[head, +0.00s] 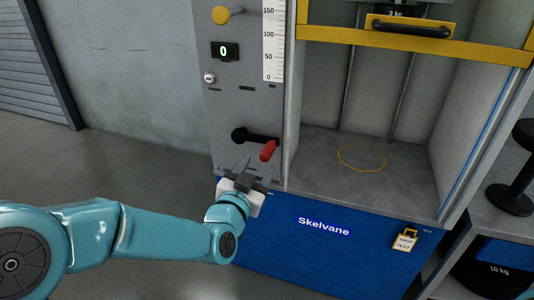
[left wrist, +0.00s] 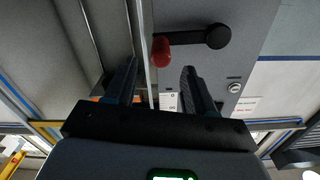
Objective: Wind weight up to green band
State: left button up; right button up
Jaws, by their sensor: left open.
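A crank with a black arm (head: 255,136) and a red handle (head: 268,151) sits low on the machine's grey panel. My left gripper (head: 256,170) is open just below the red handle, with nothing between its fingers. In the left wrist view, the red handle (left wrist: 161,49) shows beyond the gap between the open fingers (left wrist: 160,80), nearer the left finger; contact is not visible. The weight is only partly in view at the top, where a "3 kg" label (head: 396,14) shows behind a yellow bar. No green band is visible on the scale (head: 273,40). My right gripper is out of view.
The panel has a display (head: 225,51) reading 0 and a yellow knob (head: 221,15). A yellow-framed guard (head: 412,40) with a black handle crosses the upper bay. The bay floor (head: 320,150) is clear, with a yellow ring marking (head: 360,157). Weights (head: 510,195) stand on shelves at right.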

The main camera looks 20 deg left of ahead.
aim_at(264, 159)
pick_arm(q)
jog(key=w, duration=0.7)
jog(key=shift+w+d, duration=0.1)
jog(key=shift+w, duration=0.05)
jog(key=shift+c, duration=0.3)
